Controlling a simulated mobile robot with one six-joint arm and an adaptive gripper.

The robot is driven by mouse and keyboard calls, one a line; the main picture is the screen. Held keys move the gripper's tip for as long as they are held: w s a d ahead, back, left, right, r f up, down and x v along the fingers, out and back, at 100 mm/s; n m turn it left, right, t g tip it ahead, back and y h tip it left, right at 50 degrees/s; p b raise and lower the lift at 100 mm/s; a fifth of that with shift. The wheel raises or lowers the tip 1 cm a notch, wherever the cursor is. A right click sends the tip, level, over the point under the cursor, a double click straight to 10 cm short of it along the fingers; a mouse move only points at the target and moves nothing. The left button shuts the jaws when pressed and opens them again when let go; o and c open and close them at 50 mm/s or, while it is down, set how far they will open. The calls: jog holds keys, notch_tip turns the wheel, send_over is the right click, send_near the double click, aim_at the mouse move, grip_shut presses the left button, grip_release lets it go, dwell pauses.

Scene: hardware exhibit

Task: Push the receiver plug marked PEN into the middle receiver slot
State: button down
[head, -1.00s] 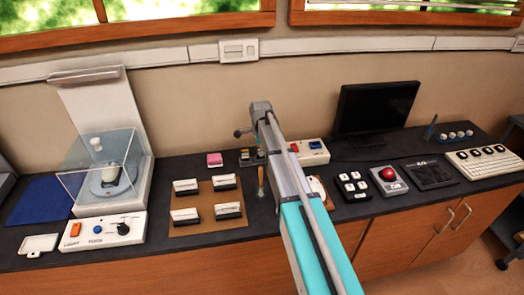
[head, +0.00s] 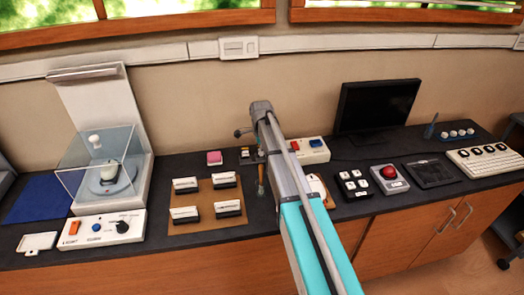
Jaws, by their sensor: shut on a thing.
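A small dark unit with light and yellowish parts (head: 247,155) stands at the back of the counter, just left of my arm; it may be the receiver, but its slots cannot be made out. My arm reaches over the counter and covers the space right of this unit. The grey end of my wrist shows above it, but my gripper's fingers are hidden behind the arm. The plug marked PEN cannot be picked out, and no PEN lettering is readable.
A brown board (head: 209,185) with several white-topped card holders lies in front. A thin brown upright piece (head: 261,180) stands by my arm.

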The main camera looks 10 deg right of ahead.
jog(key=c, duration=0.5)
grip_release()
jog(key=shift+c, duration=0.2)
jog(key=o, duration=0.5)
jog(key=shift+r, duration=0.15)
jog(key=shift+r+p, duration=3.4)
jog(key=shift+p, duration=0.15)
